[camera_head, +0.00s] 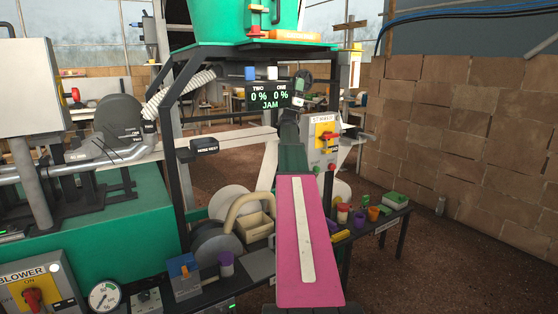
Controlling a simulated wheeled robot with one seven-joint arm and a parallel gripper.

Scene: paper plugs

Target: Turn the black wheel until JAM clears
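A dark display (268,96) under the green hopper reads TWO 0 %, ONE 0 % and JAM in green. A black round part that looks like the black wheel (304,77) is just right of and above the display, small and partly hidden. My arm reaches up from the bottom centre, with a pink link in front. My gripper (299,98) appears at its far end, at or just below the wheel. I cannot tell whether it touches the wheel, or whether its fingers are open or shut.
A grey box with a red switch (327,139) on a yellow plate stands right of my arm. A blower switch (33,298) and gauge (103,297) are at lower left. Black frame posts stand left. A narrow shelf (380,222) holds small coloured parts. Floor is free at right.

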